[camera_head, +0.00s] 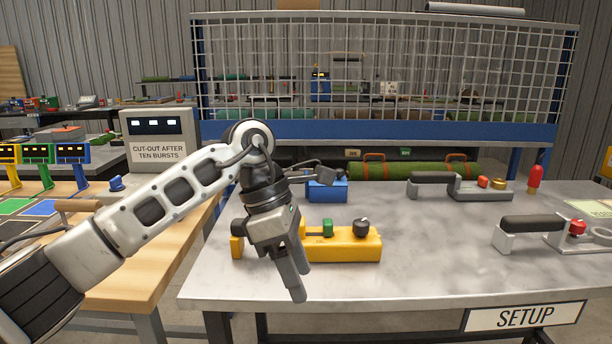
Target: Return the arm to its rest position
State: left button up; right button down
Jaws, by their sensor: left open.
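My left arm comes in from the left and reaches over the grey table (420,270). My left gripper (298,282) points down above the table's front left part and is open with nothing between its fingers. It is in front of a yellow box (345,246) with a green switch and a black knob, and it hides part of that box. I cannot tell whether it touches the box. My right gripper is not in view.
A blue box (327,190) stands behind the yellow one. Grey devices with black handles (468,188) (540,226) stand at the right. A green turf roll (415,171) lies at the back before a mesh screen (380,75). A wooden table (150,262) is at the left.

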pick_arm(q)
jog(key=s+d+r+n+g+h+p, duration=0.25)
jog(key=s+d+n+h, duration=0.75)
jog(key=h, duration=0.6)
jog(key=w+a+f+n+t+y+p, duration=0.1)
jog(key=w+a+f+n+t+y, duration=0.15)
jog(key=a+n+t, duration=0.6)
jog(key=w+a+f+n+t+y, duration=0.1)
jog(key=f+n+t+y, duration=0.4)
jog(key=n, duration=0.8)
jog(key=w+a+f+n+t+y+p, duration=0.1)
jog(key=w+a+f+n+t+y, duration=0.2)
jog(key=n+t, duration=0.7)
jog(key=s+a+f+n+g+y, duration=0.3)
jog(key=s+a+f+n+g, duration=0.1)
jog(key=s+f, duration=0.3)
jog(key=s+a+f+n+g+y, duration=0.3)
jog(key=s+a+f+n+g, duration=0.1)
jog(key=s+a+f+n, duration=0.2)
notch_tip(320, 180, down, 2)
jog(key=shift+s+n+g+p, duration=0.3)
jog(key=shift+s+n+p, duration=0.2)
jog(key=shift+s, duration=0.55)
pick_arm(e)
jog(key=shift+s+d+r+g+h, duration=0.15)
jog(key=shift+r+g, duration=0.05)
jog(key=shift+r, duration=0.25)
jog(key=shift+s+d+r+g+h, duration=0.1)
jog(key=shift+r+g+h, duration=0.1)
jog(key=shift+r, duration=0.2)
